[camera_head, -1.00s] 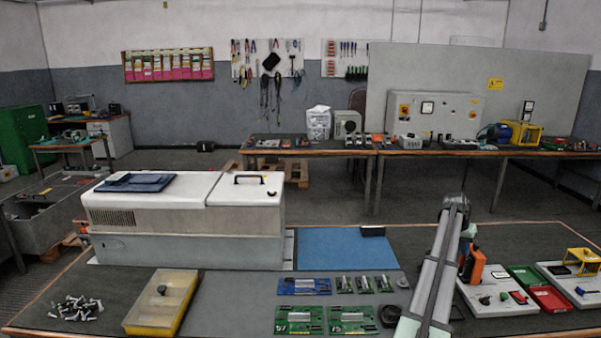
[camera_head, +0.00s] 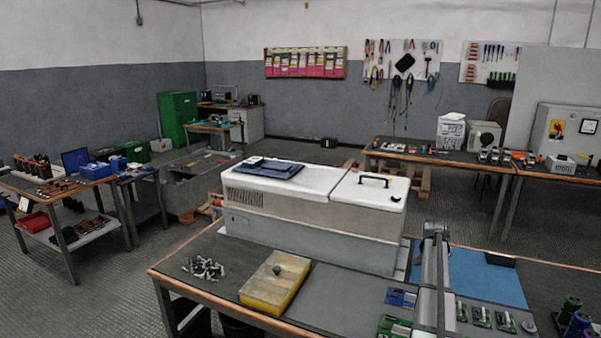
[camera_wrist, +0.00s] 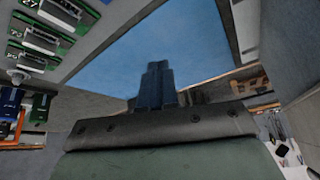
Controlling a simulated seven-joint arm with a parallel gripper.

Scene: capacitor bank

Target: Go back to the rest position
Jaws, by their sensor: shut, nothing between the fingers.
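My gripper shows in the wrist view (camera_wrist: 157,85) as two dark blue-grey fingers pressed together, with nothing between them. Beyond the fingers is the blue mat (camera_wrist: 120,70). In the head view my arm stretches from the bottom edge, and its end (camera_head: 436,232) is in front of the left part of the blue mat (camera_head: 485,278). The fingers are too small to make out there. The gripper touches no object that I can see.
A white-lidded machine (camera_head: 310,225) stands left of my arm. A yellow tray (camera_head: 275,290) and small metal parts (camera_head: 204,268) lie at the front left. Green boards (camera_head: 482,317) and a blue board (camera_head: 402,297) lie close around my arm. The blue mat looks mostly clear.

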